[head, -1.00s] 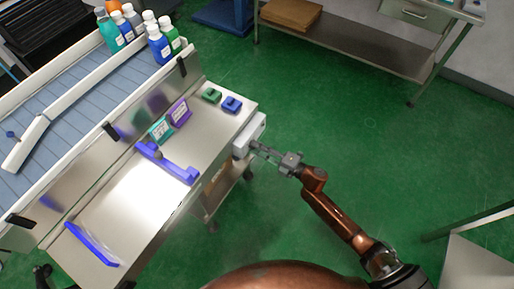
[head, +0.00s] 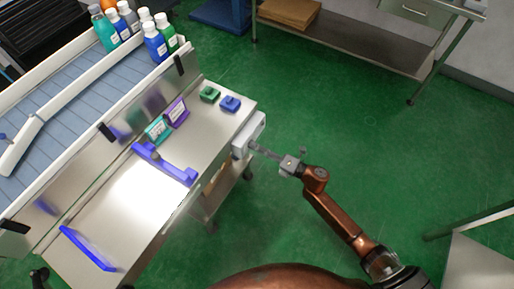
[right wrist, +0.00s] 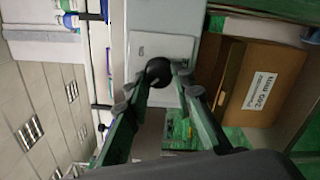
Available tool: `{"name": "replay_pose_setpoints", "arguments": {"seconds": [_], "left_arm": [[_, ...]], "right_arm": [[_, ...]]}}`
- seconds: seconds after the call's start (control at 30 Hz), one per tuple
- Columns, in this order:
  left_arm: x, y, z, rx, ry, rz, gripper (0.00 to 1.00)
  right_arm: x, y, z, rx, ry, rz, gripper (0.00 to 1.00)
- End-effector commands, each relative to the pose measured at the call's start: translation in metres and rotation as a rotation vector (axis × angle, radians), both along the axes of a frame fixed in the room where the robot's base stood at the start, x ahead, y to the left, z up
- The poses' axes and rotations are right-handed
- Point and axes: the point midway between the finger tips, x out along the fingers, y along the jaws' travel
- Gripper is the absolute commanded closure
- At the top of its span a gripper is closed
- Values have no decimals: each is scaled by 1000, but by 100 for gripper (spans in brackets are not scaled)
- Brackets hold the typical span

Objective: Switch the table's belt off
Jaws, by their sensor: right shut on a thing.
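The belt table (head: 100,215) stands at the left, with its blue-grey belt (head: 70,100) along the far side. A pale switch box (head: 250,133) is fixed to the table's right end. In the right wrist view the box (right wrist: 150,43) carries a round black knob (right wrist: 159,71). My right gripper (head: 254,147) reaches the box from the right. In the wrist view its fingertips (right wrist: 160,80) close on the knob from both sides. The knob is hidden in the head view, and I see no mark of its setting. My left gripper is not in view.
Several bottles (head: 155,42) stand at the belt's far end. Green (head: 210,94) and blue (head: 230,103) blocks, two small signs (head: 176,112) and blue handles (head: 165,165) are on the steel top. A cardboard box (right wrist: 262,83) sits below. Green floor (head: 340,110) is open at the right.

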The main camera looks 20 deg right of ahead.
Motion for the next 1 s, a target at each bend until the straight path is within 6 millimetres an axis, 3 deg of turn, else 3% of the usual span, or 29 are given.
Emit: {"name": "replay_pose_setpoints", "arguments": {"seconds": [0.23,0.27,0.5,0.83,1.0], "left_arm": [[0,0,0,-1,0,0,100],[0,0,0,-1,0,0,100],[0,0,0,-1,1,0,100],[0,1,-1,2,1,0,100],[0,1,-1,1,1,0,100]], "right_arm": [[-1,1,-2,-2,2,2,100],[-1,1,-2,-2,2,2,76],[-1,0,-1,0,2,1,60],[-3,-3,-1,0,1,0,60],[-23,-17,-2,-2,4,-1,60]]}}
